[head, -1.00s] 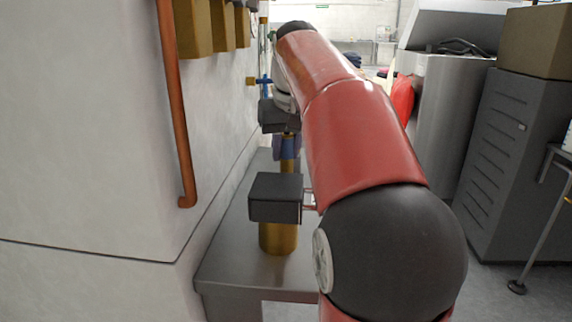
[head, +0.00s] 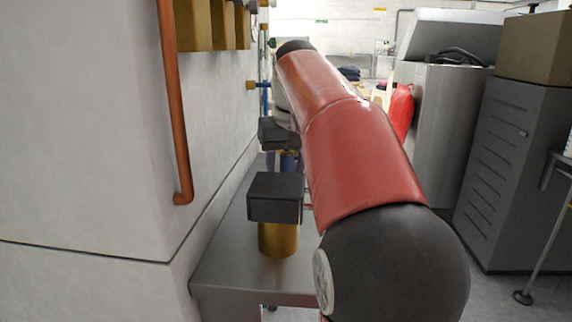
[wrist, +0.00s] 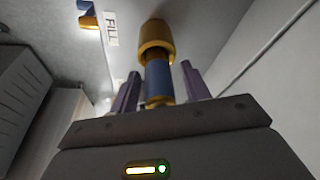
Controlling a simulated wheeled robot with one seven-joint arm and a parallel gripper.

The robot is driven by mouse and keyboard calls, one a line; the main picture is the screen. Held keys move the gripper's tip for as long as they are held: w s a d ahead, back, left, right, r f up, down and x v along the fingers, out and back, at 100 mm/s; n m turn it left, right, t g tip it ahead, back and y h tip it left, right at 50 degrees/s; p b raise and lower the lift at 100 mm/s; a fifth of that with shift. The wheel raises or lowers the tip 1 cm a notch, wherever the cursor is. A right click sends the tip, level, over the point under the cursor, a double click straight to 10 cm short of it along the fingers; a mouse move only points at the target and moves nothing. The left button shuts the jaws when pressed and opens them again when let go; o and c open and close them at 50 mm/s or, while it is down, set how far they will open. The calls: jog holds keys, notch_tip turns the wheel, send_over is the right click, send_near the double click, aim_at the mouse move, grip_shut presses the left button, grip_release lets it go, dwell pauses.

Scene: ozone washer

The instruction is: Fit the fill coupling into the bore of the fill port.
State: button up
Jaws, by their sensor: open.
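The fill port is a brass collar (wrist: 156,42) on the pale panel, next to a FILL label, in the wrist view. The fill coupling (wrist: 158,78), a blue cylinder with a brass ring at its near end, stands lined up with the collar. Its far end meets the collar and appears to be in the bore; how deep is hidden. My gripper (wrist: 160,70) is open, its two purple fingers on either side of the coupling with visible gaps. In the head view my arm largely hides the gripper and port.
A brass cylinder (head: 278,240) with a black block (head: 275,197) on top stands on the metal table (head: 225,262). A copper pipe (head: 175,120) runs down the pale wall at left. A grey cabinet (head: 510,170) stands at right.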

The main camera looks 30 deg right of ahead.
jog(key=p+v, duration=0.3)
jog(key=v, duration=0.9)
jog(key=shift+r+p, duration=0.15)
jog(key=shift+p, duration=0.15)
